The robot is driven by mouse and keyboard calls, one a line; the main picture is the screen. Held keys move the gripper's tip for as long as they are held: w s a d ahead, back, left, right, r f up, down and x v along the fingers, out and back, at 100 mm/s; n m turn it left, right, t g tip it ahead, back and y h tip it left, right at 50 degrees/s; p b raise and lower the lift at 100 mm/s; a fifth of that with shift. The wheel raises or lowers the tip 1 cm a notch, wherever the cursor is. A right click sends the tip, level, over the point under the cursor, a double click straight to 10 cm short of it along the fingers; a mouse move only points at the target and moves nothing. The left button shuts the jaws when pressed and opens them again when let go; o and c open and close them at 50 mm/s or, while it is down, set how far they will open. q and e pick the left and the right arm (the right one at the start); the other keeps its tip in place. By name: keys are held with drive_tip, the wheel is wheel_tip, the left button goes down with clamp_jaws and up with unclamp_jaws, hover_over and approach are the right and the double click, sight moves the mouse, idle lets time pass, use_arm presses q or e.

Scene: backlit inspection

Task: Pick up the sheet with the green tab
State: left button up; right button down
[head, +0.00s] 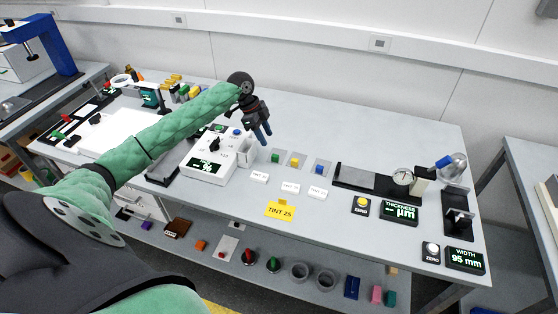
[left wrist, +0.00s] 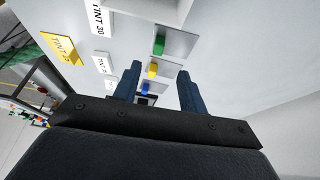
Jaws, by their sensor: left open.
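The sheet with the green tab (head: 279,158) lies flat on the table, leftmost in a row of three small grey sheets. In the left wrist view the same sheet (left wrist: 180,43) is the farthest of the three, with its green tab (left wrist: 159,45) upright on it. My left gripper (head: 265,136) is open and empty, above the table and just behind and left of that sheet in the head view. Its two blue fingers (left wrist: 160,78) frame the row from below in the left wrist view. My right gripper is not in view.
The sheet with the yellow tab (head: 295,161) and the sheet with the blue tab (head: 321,169) lie to the right. White tint labels and a yellow TINT 25 sign (head: 280,209) lie in front. A white meter box (head: 208,166) stands left; a thickness gauge (head: 403,177) stands right.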

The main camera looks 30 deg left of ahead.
sight(275, 155)
use_arm(q)
drive_tip(key=p+x, duration=0.1)
drive_tip(key=x, duration=0.2)
drive_tip(key=shift+f, duration=0.3)
drive_tip(key=p+x, duration=0.3)
drive_tip(key=x, duration=0.1)
drive_tip(key=shift+s+d, duration=0.1)
drive_tip(key=shift+d, duration=0.15)
drive_tip(key=shift+d+f, duration=0.1)
drive_tip(key=shift+f, duration=0.35)
clamp_jaws()
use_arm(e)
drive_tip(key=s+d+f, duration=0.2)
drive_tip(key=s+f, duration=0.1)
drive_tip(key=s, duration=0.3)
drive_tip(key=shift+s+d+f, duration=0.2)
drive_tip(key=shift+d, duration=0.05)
